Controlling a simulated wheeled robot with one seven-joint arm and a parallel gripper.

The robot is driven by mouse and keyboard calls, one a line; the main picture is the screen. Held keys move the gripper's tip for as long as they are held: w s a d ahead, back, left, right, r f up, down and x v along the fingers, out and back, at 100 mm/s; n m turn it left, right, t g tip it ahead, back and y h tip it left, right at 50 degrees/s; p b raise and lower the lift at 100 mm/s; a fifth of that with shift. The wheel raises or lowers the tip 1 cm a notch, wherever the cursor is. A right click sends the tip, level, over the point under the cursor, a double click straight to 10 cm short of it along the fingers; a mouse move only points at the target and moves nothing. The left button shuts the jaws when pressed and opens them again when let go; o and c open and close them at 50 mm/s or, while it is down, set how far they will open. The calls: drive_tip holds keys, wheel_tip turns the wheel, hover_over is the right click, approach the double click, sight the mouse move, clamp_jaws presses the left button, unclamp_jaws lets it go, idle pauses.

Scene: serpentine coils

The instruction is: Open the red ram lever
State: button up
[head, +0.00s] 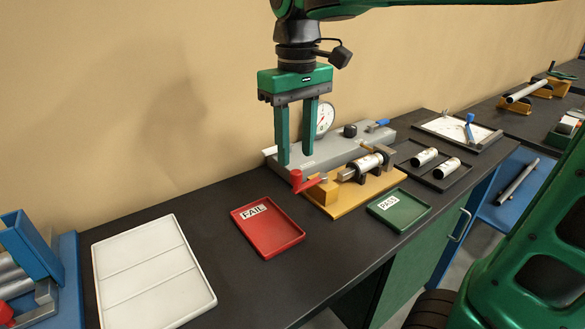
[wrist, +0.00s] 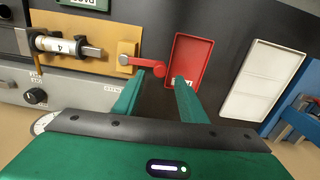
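The red ram lever (head: 309,184) is on the yellow fixture (head: 352,201), with a red knob at its end on the side of the red tray. In the wrist view the lever (wrist: 143,62) runs from a yellow block to its round knob, just beyond the fingertips. A metal cylinder (wrist: 60,45) marked 4 lies in the fixture beside the yellow block. My gripper (head: 296,157) is open and empty, pointing down above and behind the lever knob. In the wrist view the knob lies ahead of the gap between the fingers and looks apart from both.
A red FAIL tray (head: 268,238) and green PASS tray (head: 412,221) lie in front. A grey tester (head: 350,138) with a dial gauge (head: 325,118) stands behind. A black tray (head: 410,160) holds metal cylinders. A white tray (head: 150,270) lies left. Dark bench around the red tray is clear.

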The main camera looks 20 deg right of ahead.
sight(296, 171)
drive_tip(key=shift+f, duration=2.7)
drive_tip(key=shift+c, duration=0.3)
clamp_jaws()
